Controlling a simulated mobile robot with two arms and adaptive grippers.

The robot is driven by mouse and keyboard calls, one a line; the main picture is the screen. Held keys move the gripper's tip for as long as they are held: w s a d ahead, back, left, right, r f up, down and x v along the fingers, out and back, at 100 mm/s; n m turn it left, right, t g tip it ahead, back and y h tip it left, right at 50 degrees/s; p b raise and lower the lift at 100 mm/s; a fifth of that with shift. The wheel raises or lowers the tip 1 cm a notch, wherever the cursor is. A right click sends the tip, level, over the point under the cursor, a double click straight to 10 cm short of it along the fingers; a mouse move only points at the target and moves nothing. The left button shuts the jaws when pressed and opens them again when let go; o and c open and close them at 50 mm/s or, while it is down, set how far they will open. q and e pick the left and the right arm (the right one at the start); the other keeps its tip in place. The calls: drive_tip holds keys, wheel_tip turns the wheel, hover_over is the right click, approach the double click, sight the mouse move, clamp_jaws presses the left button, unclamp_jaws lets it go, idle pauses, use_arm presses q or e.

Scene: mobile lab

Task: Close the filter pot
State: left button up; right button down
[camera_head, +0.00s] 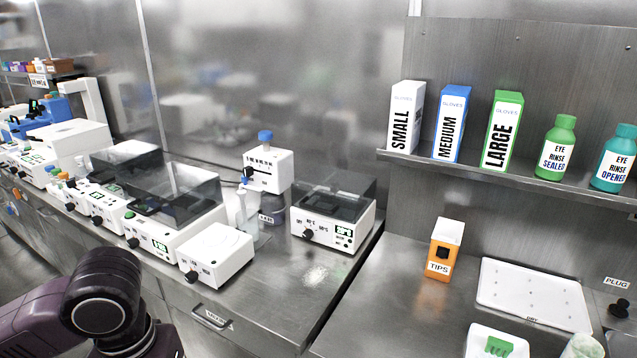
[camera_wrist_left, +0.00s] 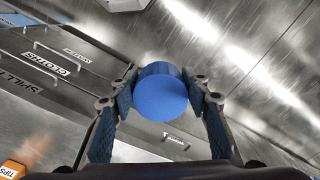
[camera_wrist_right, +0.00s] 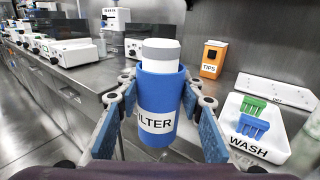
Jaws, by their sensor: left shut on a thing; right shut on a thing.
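The filter pot (camera_wrist_right: 159,112) is a blue cylinder with a "FILTER" label, standing upright in the right wrist view. My right gripper (camera_wrist_right: 160,98) is shut on the pot, one finger on each side. In the left wrist view a round blue piece (camera_wrist_left: 160,95), which looks like the pot's lid, shows its flat face. My left gripper (camera_wrist_left: 161,90) is shut on its sides. Neither gripper nor the pot shows in the head view.
A wash tray (camera_wrist_right: 247,145) with green and blue racks lies on the right counter. An orange tips box (camera_head: 440,255) and a white drying board (camera_head: 530,292) stand behind. Lab devices fill the left counter (camera_head: 318,285). A shelf (camera_head: 500,168) holds glove boxes and eye-rinse bottles.

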drive_tip(key=w+a+n+g+y, duration=0.2)
drive_tip(key=w+a+n+y, duration=0.1)
drive_tip(key=a, duration=0.4)
drive_tip(key=w+a+r+n+g+y, duration=0.1)
drive_tip(key=w+a+n+g+y, duration=0.1)
drive_tip(key=a+n+y, duration=0.3)
drive_tip(key=shift+w+a+y, duration=0.5)
drive_tip(key=shift+a+y, duration=0.5)
drive_tip(key=shift+y, duration=0.8)
use_arm(q)
drive_tip(key=w+d+r, duration=0.1)
drive_tip(key=d+r, duration=0.3)
drive_tip(key=d, duration=0.4)
drive_tip(key=w+d+r, duration=0.2)
drive_tip(key=d+r, duration=0.2)
drive_tip(key=d, duration=0.4)
drive_tip(key=w+d+r+m, duration=0.1)
drive_tip(key=w+d+r, duration=0.1)
drive_tip(key=d+r, duration=0.3)
drive_tip(key=d, duration=0.3)
drive_tip(key=shift+f, duration=0.15)
